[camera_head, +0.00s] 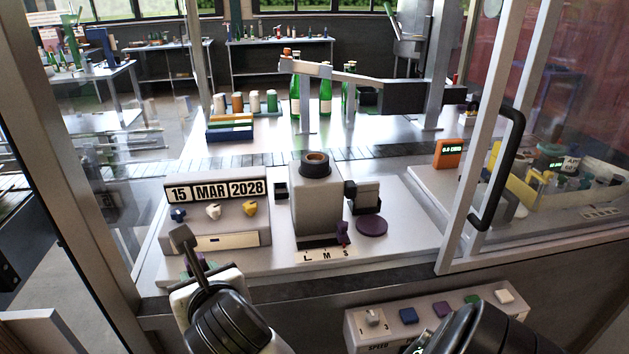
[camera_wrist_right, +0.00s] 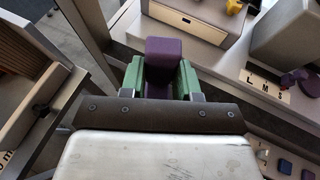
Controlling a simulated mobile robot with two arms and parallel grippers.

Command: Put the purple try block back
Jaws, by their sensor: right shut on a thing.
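The purple try block (camera_wrist_right: 164,50) shows in the right wrist view, held between the green fingers of my right gripper (camera_wrist_right: 161,80). The gripper is shut on it, and the block's lower part is partly hidden between the fingers. In the head view my right gripper (camera_head: 196,266) is low in front of the date box (camera_head: 216,225), where its own body mostly hides the block. A purple round pad (camera_head: 371,226) lies on the white bench top, right of the grey central machine (camera_head: 317,205), with nothing on it. My left gripper is not in view.
The L M S scale (camera_head: 325,255) and a small purple lever (camera_head: 342,232) are at the central machine's foot. A button panel (camera_head: 430,318) is below the bench edge. A door frame with a black handle (camera_head: 500,165) stands at right.

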